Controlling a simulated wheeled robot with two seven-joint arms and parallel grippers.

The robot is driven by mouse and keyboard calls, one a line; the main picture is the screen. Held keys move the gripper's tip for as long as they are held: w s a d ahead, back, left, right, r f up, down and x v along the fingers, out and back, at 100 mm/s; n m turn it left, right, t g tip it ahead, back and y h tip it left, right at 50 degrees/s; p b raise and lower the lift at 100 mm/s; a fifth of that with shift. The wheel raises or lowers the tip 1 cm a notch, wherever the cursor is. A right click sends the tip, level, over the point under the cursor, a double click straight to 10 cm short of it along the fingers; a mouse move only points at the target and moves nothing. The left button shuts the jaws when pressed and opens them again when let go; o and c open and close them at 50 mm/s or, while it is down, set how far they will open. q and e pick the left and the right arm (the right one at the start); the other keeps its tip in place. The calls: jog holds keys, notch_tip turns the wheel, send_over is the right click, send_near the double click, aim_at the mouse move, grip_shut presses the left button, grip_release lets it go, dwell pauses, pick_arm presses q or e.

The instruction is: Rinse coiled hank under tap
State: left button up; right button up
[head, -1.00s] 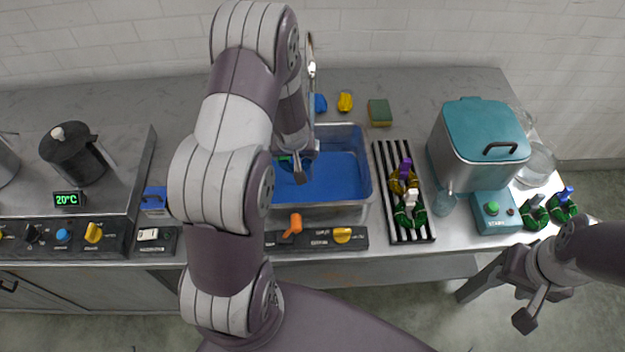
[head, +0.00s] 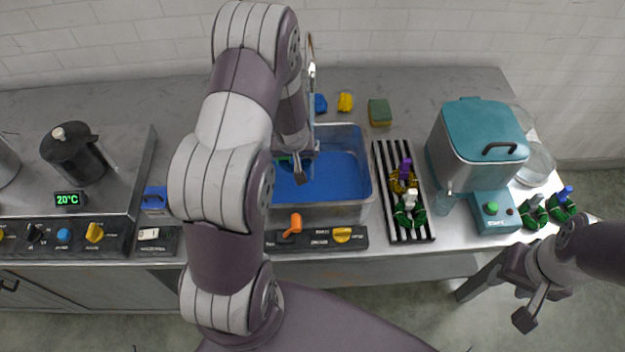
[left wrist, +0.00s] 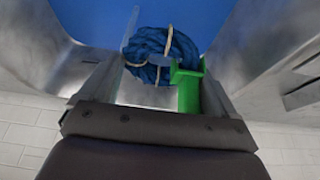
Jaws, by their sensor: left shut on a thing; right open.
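My left gripper (head: 298,172) is low over the sink basin (head: 362,208), which has a blue interior. In the left wrist view the left gripper (left wrist: 162,80) is shut on a green tag (left wrist: 188,88) beside a dark blue coiled hank (left wrist: 148,48) with pale ties. In the head view my arm hides the hank, and I cannot tell whether it touches water. The tap (head: 311,72) rises behind my left arm, partly hidden. An orange lever (head: 293,224) is on the front panel. My right gripper (head: 522,298) is open and empty, in front of the counter.
A striped rack (head: 385,170) right of the basin holds several hanks. A teal-lidded steel pot (head: 478,150) and green hanks (head: 560,205) are further right. A sponge (head: 379,113) lies behind. A black kettle (head: 78,155) stands at left.

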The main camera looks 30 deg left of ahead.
pick_arm(q)
jog(key=shift+r, duration=0.3)
jog(key=shift+f, duration=0.1)
jog(key=shift+f, duration=0.1)
jog(key=shift+f, duration=0.3)
jog(key=shift+r+p, duration=0.4)
jog(key=shift+r, duration=0.1)
jog(key=shift+f, duration=0.1)
